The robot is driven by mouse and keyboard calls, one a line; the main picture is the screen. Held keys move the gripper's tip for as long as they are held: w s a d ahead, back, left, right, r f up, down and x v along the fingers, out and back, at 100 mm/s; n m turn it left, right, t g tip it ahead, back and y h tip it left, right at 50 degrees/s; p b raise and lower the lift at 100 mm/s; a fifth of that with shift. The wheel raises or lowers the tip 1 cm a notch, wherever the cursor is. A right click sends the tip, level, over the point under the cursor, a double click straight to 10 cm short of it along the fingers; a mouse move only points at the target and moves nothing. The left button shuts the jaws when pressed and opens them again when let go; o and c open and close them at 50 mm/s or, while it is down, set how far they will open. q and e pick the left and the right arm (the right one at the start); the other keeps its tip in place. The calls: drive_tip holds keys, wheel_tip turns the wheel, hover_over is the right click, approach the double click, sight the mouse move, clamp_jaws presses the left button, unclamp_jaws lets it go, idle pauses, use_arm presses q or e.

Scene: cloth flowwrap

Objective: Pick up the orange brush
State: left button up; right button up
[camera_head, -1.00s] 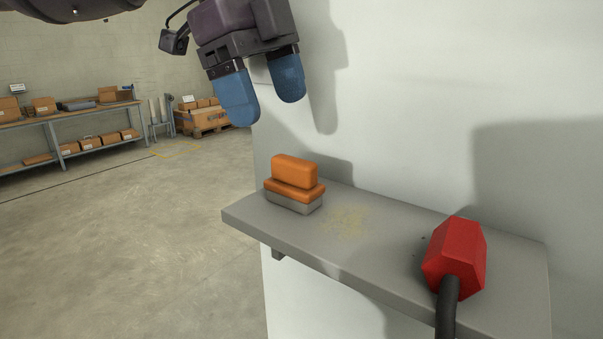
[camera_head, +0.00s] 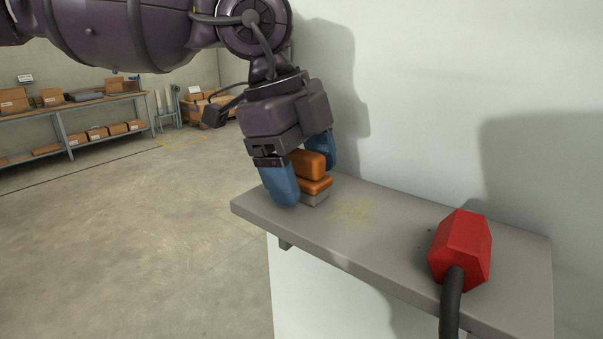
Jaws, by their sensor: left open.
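The orange brush (camera_head: 318,185) stands upright at the left part of a grey wall shelf (camera_head: 385,252), its grey underside down on the shelf. Its left part is hidden behind my gripper. My left gripper (camera_head: 306,178) is open, its two blue fingers lowered on either side of the brush, one in front to the left and one behind to the right. I cannot tell whether the fingers touch it. My right gripper is not in view.
A red six-sided block (camera_head: 462,248) with a dark hose (camera_head: 451,305) is at the shelf's right end. Yellowish crumbs (camera_head: 354,211) lie right of the brush. A white wall (camera_head: 420,80) rises behind. A workbench (camera_head: 80,107) with boxes is far left.

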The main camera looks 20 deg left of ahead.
sight(304, 152)
use_arm(q)
drive_tip(key=c, duration=1.1)
wheel_tip(304, 152, up, 20)
drive_tip(key=o, duration=0.3)
drive_tip(key=shift+c, duration=0.9)
drive_tip(key=shift+w+f, duration=0.1)
